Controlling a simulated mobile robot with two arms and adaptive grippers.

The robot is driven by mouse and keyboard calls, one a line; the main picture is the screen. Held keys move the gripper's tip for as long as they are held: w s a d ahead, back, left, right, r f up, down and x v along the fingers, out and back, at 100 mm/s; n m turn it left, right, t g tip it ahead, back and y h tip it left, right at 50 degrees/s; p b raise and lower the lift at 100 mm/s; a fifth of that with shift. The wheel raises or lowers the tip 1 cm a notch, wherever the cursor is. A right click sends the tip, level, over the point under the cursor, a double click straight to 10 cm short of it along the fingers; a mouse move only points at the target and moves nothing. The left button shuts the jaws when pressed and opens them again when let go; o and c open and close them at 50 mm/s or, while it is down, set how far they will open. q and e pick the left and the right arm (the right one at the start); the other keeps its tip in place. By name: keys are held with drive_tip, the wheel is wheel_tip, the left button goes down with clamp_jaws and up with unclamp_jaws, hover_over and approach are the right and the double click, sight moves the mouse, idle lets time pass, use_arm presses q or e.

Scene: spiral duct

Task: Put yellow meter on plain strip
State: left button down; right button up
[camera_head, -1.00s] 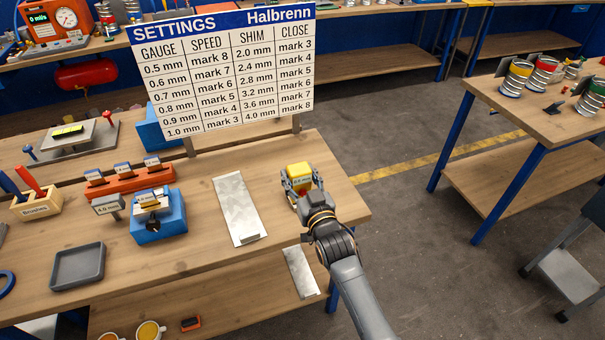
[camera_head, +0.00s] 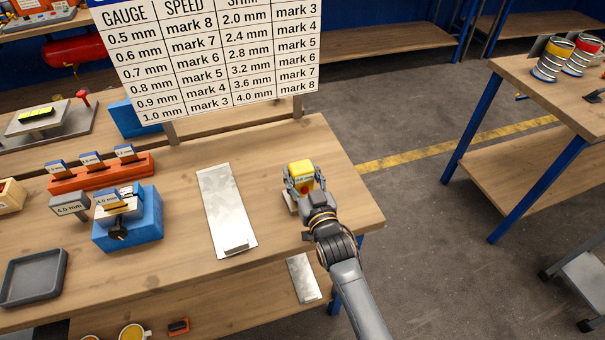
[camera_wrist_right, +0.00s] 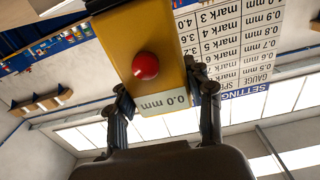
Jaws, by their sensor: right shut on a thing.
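The yellow meter (camera_head: 301,174) is in my right gripper (camera_head: 303,186), near the right end of the bench. In the right wrist view the meter (camera_wrist_right: 130,35) shows a red button and a display reading 0.0 mm, with a finger of the right gripper (camera_wrist_right: 165,92) on each side. The gripper is shut on it. A grey piece below the meter is partly hidden by the gripper. The plain metal strip (camera_head: 224,205) lies flat on the bench to the left of the gripper, apart from it. My left gripper is not in view.
A blue block fixture (camera_head: 148,222) and a grey tray (camera_head: 35,278) stand left of the strip. An orange rack (camera_head: 80,180) and the settings board (camera_head: 220,60) are behind. Another metal piece (camera_head: 303,279) lies on the lower shelf. Bare wood lies between strip and gripper.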

drive_tip(key=shift+r, duration=0.1)
drive_tip(key=shift+s, duration=0.15)
drive_tip(key=o, duration=1.5)
drive_tip(key=shift+c, duration=0.2)
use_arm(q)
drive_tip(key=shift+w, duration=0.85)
use_arm(e)
drive_tip(key=shift+f, duration=0.2)
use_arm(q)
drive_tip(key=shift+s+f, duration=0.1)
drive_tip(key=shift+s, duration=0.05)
